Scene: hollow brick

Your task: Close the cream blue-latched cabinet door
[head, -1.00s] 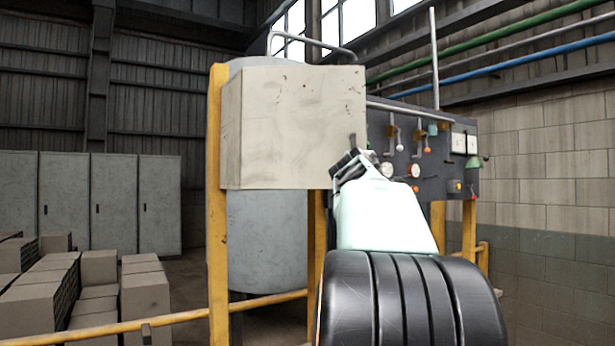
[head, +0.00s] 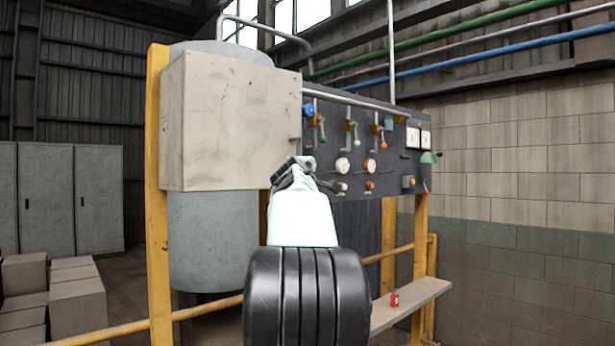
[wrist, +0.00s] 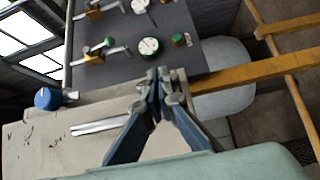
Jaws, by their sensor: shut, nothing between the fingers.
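The cream cabinet (head: 235,125) hangs on a yellow post frame in the head view, its broad front panel facing me. No clear gap shows around the door, so I cannot tell whether it is fully shut. A blue knob-like latch (head: 308,110) sits at the cabinet's right edge; it also shows in the wrist view (wrist: 47,98). A bar handle (wrist: 98,127) lies on the cream surface in the wrist view. My gripper (head: 290,168) is shut and empty by the cabinet's lower right corner. In the wrist view its fingertips (wrist: 160,78) overlap the cream edge; contact is unclear.
A dark panel (head: 345,210) with gauges and valve levers stands right of the cabinet. A grey tank (head: 210,235) is behind and below it. A yellow rail (head: 205,311) crosses low in front. A ledge (head: 420,300) holds a small red object (head: 394,299).

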